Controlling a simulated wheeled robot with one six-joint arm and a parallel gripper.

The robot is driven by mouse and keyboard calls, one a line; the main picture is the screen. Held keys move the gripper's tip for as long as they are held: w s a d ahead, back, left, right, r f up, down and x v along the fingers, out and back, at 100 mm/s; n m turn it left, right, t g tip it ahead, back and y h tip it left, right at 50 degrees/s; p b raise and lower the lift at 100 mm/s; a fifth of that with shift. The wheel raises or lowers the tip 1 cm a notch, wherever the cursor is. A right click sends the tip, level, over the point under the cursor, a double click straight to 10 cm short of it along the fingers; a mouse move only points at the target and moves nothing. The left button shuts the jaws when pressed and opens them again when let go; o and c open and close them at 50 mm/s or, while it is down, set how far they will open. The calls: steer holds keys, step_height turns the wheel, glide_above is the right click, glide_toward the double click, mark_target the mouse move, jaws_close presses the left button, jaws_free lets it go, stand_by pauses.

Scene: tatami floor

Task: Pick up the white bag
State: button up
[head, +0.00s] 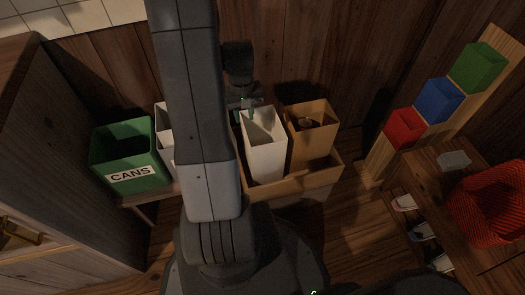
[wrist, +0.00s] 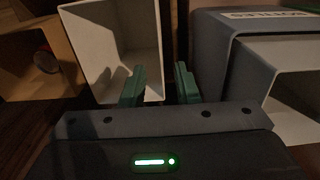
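The white bag (head: 265,160) stands upright and open-topped in a wooden tray (head: 325,180), in the middle of the head view. In the wrist view the white bag (wrist: 75,40) is at upper left, with its open mouth facing the camera. My gripper (wrist: 160,85) has two green fingers spread apart with nothing clasped between them. One finger overlaps the bag's mouth and the other is over the dark gap beside the bag, so the bag's near side edge lies between them in the picture. In the head view my gripper (head: 247,106) is at the bag's back rim. I cannot tell whether it touches.
A brown bag (head: 312,150) stands right of the white bag. A grey bin (wrist: 215,50) with a partly hidden label stands close on its other side. A green CANS bin (head: 130,175) is at left. A wooden wall is close behind. A red basket (head: 459,205) is at right.

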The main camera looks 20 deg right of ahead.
step_height(320, 180, down, 3)
steer(key=shift+f+b, duration=0.2)
steer(key=shift+b, duration=0.15)
steer(key=shift+w+f+b, duration=0.2)
steer(key=shift+f+b, duration=0.5)
steer(key=shift+f, duration=0.65)
steer(key=shift+w+f+b, duration=0.15)
steer(key=shift+f+b, duration=0.55)
steer(key=shift+f, duration=0.6)
steer(key=shift+c, duration=0.5)
jaws_close()
